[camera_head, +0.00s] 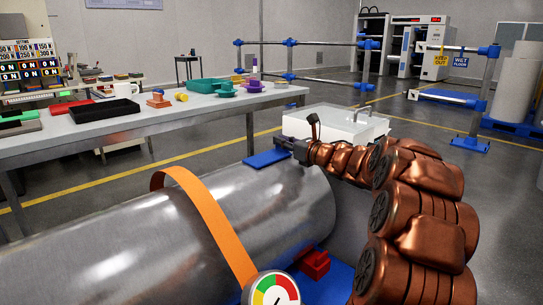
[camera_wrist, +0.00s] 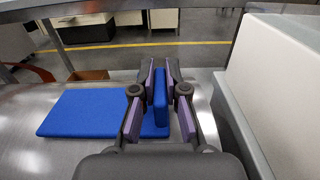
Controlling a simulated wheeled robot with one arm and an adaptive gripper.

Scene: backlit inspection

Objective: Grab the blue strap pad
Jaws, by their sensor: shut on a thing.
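The blue strap pad (camera_wrist: 82,112) is a flat blue slab with a thin upright blue tab at its right end. In the wrist view it lies to the left of and below my gripper (camera_wrist: 160,102). The two purple-lined fingers stand on either side of the tab and are shut on it. In the head view the pad (camera_head: 266,159) shows just left of my gripper (camera_head: 291,144), by the top far edge of a large steel cylinder (camera_head: 120,250). I cannot tell whether the pad touches the surface beneath it.
A white box (camera_head: 340,122) stands behind my gripper, and a pale block (camera_wrist: 280,80) is close on the right in the wrist view. An orange strap (camera_head: 212,215) wraps the cylinder, with a gauge (camera_head: 271,290) in front. A cluttered bench (camera_head: 190,118) runs behind.

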